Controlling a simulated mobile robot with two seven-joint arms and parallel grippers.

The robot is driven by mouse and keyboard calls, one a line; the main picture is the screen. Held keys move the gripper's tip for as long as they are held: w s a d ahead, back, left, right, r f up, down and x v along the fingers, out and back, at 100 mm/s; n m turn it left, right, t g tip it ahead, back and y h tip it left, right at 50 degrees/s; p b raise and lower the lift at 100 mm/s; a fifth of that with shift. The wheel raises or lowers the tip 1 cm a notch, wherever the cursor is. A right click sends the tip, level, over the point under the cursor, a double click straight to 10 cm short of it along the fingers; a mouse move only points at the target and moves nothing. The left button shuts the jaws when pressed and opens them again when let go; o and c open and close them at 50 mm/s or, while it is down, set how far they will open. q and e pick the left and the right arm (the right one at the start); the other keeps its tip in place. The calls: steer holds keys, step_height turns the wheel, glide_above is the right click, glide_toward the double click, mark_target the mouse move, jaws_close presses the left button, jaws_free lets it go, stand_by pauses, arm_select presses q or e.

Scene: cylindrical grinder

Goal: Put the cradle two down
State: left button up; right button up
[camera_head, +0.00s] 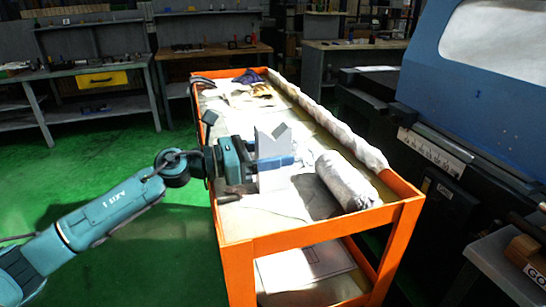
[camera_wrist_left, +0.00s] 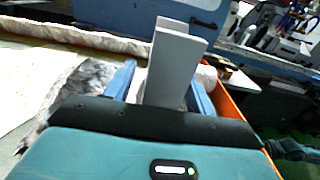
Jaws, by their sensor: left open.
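Cradle two, a light grey block with a V-notched top (camera_head: 271,148), stands upright on the orange cart's top (camera_head: 235,212). My left gripper (camera_head: 274,163) comes in from the left at the cradle and is open. In the left wrist view the cradle (camera_wrist_left: 172,68) rises between the two blue fingers, which lie on either side of it. I cannot tell whether the fingers touch it. The cradle's lower part is partly hidden by the gripper. My right gripper is not in view.
A grey-white wrapped roll (camera_head: 346,182) lies just right of the cradle. A long white roll (camera_head: 335,124) runs along the cart's right edge. Papers and a dark cloth (camera_head: 248,77) lie at the far end. A blue machine (camera_head: 490,95) stands to the right.

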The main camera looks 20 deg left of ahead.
arm_select(q)
jaws_close()
stand_by(0.5)
steer(key=shift+r, duration=0.2)
